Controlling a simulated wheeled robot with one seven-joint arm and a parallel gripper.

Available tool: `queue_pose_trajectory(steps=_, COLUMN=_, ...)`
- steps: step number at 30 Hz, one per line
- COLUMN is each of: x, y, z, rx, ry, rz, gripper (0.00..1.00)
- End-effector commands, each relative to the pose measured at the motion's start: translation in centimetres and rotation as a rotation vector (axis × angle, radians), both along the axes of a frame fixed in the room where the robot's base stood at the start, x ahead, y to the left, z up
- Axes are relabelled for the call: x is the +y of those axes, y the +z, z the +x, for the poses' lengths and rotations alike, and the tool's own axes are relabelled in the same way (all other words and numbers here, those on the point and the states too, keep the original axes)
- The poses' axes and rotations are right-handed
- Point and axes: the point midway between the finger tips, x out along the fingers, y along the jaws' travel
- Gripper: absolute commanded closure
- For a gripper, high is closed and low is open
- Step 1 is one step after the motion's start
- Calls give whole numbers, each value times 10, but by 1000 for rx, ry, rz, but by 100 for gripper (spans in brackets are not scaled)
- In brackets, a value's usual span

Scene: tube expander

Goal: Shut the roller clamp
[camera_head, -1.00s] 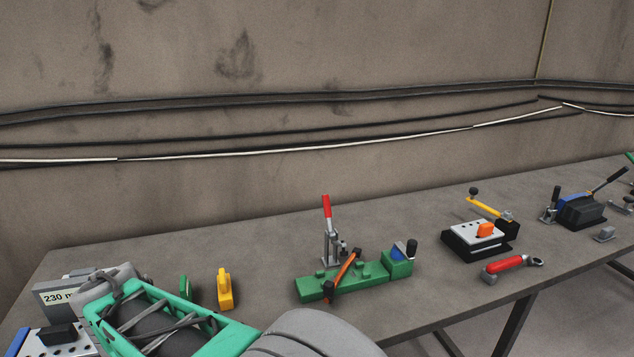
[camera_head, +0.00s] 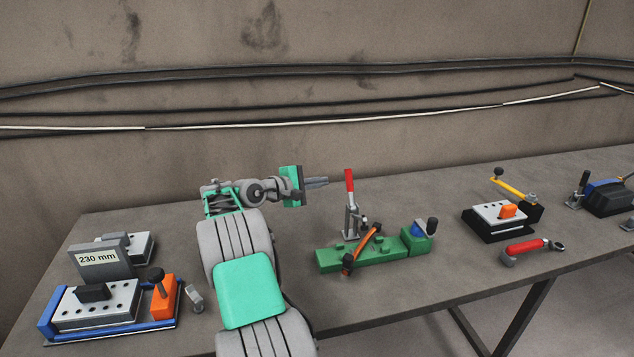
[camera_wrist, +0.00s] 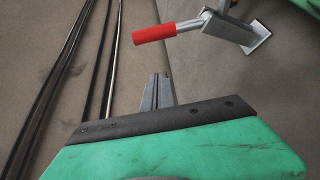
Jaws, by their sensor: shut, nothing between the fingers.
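A green fixture (camera_head: 374,256) lies on the table in the head view. It carries an upright red-handled toggle clamp (camera_head: 351,205), an orange lever (camera_head: 367,243) slanting up to the right, and a blue round part with a black knob (camera_head: 432,224) at its right end. I cannot tell which of these is the roller clamp. My gripper (camera_head: 322,182) is shut and empty, pointing right, just left of the red handle and apart from it in the picture. In the wrist view the shut fingers (camera_wrist: 158,91) are below the red handle (camera_wrist: 153,33).
At left stand a block marked 230 mm (camera_head: 98,258), a blue-edged plate (camera_head: 110,336) and an orange block (camera_head: 165,302). At right are a black-based block (camera_head: 501,219), a red-handled tool (camera_head: 524,247) and a blue-black device (camera_head: 606,197). The wall with cables (camera_head: 300,95) rises behind.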

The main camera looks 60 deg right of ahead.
Motion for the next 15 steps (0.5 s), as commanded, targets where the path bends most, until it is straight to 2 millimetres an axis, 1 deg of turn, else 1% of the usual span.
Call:
queue_pose_trajectory(steps=1, x=-10, y=-2, z=-5, rx=0, ry=-5, rz=0, gripper=100)
queue_pose_trajectory(steps=3, x=-23, y=-5, z=-9, rx=-1, ry=-3, rz=0, gripper=100)
queue_pose_trajectory(steps=9, x=-57, y=-15, z=-19, rx=-2, ry=-1, rz=1, gripper=100)
queue_pose_trajectory(steps=10, x=-53, y=-9, z=-22, rx=-3, ry=0, rz=-1, gripper=100)
queue_pose_trajectory(steps=15, x=-41, y=2, z=-38, rx=-3, ry=1, rz=1, gripper=100)
